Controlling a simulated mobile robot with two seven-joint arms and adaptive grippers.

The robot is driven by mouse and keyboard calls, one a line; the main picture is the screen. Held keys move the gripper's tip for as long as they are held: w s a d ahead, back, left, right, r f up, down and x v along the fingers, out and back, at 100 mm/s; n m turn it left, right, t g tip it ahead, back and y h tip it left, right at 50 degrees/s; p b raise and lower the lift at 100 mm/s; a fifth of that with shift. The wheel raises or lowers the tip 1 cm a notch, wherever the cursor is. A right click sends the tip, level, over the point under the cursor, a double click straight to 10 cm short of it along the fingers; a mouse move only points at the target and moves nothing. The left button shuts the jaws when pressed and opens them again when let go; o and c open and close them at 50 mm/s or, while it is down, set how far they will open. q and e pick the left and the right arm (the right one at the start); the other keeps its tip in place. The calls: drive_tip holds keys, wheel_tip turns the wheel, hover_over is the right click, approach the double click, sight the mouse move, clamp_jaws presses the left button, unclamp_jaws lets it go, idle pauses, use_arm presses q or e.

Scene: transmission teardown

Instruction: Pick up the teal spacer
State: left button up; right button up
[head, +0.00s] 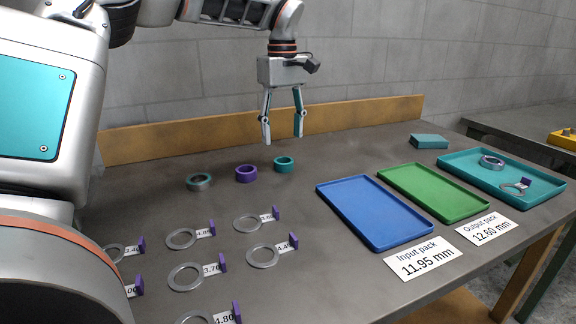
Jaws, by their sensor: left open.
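The teal spacer (284,164) is a small teal ring lying on the grey table, right of a purple ring (246,173). My left gripper (283,141) points down above the teal spacer with its fingers apart. Its fingertips look a little above the ring, and nothing is between them. My right gripper is not in view.
Several flat metal rings with number tags (263,256) lie at the front left. Blue (375,213), green (433,193) and teal (542,195) trays stand at the right; the teal one holds ring parts. A teal block (429,142) lies behind them.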

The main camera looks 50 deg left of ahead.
use_arm(q)
wheel_tip(320, 180, down, 7)
drive_tip(key=shift+d+r+b, duration=0.1)
drive_tip(key=shift+d+b, duration=0.05)
drive_tip(key=shift+b, duration=0.6)
drive_tip(key=shift+r, duration=0.15)
drive_tip(key=c, duration=1.3)
